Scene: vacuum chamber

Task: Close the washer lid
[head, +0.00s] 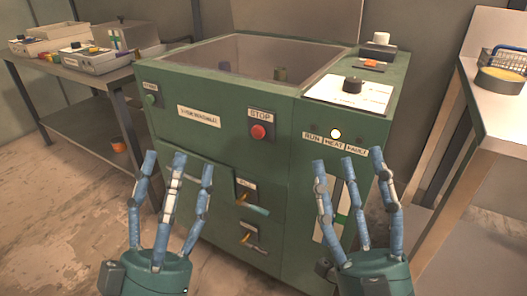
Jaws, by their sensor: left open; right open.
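The green washer (215,155) stands in front of me, with a wide rectangular opening in its top. My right gripper (348,158) is open and empty before the right front. Both are well apart from the upright panel.
The washer front carries a red stop button (258,131), and its top right has a white control plate with a black knob (352,85). A metal bench (65,72) with boxes stands left. A pale table (500,120) with a round pan (500,80) stands right.

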